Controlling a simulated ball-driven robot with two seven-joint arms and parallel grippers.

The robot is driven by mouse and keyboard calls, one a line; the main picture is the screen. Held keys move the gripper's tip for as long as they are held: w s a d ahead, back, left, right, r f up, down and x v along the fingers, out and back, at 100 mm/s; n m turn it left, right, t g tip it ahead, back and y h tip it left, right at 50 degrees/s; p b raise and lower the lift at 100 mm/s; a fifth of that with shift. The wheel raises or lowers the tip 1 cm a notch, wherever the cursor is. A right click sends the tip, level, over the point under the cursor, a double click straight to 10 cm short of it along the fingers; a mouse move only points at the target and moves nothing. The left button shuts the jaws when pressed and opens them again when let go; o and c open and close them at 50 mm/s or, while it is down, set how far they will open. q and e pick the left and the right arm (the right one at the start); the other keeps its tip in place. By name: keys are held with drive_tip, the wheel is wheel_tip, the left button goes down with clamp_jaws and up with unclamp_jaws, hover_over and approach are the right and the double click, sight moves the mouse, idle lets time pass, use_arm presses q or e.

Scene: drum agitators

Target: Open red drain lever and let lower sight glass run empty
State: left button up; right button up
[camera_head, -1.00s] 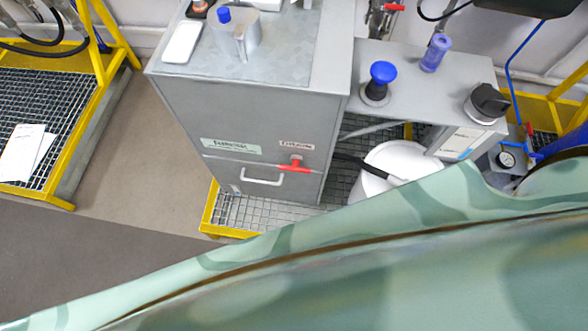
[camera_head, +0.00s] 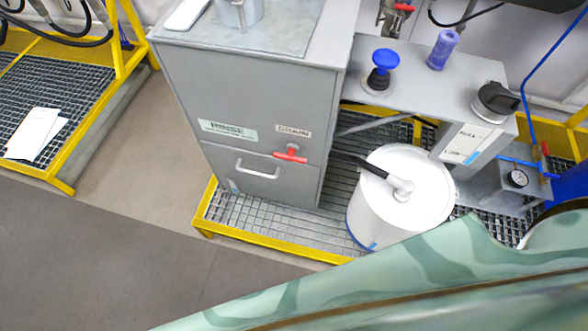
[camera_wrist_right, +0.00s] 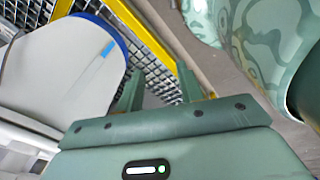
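The red drain lever (camera_head: 290,153) is on the front of a grey cabinet (camera_head: 245,95), just under a DRAIN label (camera_head: 293,131). Its red handle lies roughly crosswise. No gripper is near it in the head view. I cannot make out a lower sight glass. A white drum (camera_head: 385,215) with a lid stands to the right, with a black hose running to its lid. My right gripper (camera_wrist_right: 160,88) shows in the wrist view, its dark green fingers apart and nothing between them. The drum (camera_wrist_right: 60,75) is close on its left there. My left gripper is not in view.
A yellow-edged grating (camera_head: 270,237) lies under the cabinet and drum. A silver handle (camera_head: 257,171) sits below the lever. A blue knob (camera_head: 386,60) and a black cap (camera_head: 495,100) are on the ledge at right. Bare floor (camera_head: 150,170) is free at left.

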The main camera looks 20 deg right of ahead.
drive_tip(key=w+d+r+n+t+h+b, duration=0.15)
drive_tip(key=w+r+b, duration=0.35)
drive_tip(key=w+b, duration=0.65)
drive_tip(key=w+a+r+m+t+y+b, duration=0.5)
drive_tip(key=w+a+r+m+y, duration=0.1)
drive_tip(key=w+a+r+y, duration=0.15)
drive_tip(key=m+t+y+b, duration=0.3)
drive_tip(key=m+t+y, duration=0.1)
drive_tip(key=m, duration=1.4)
approach(297, 161)
drive_tip(key=x, duration=1.2)
drive_tip(key=shift+w, duration=0.15)
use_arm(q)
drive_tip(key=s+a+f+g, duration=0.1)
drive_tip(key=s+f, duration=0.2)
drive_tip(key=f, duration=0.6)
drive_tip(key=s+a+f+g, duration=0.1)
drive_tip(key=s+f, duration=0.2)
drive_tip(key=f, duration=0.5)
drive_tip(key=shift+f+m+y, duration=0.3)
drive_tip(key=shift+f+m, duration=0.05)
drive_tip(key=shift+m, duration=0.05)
use_arm(e)
drive_tip(key=shift+a, duration=0.1)
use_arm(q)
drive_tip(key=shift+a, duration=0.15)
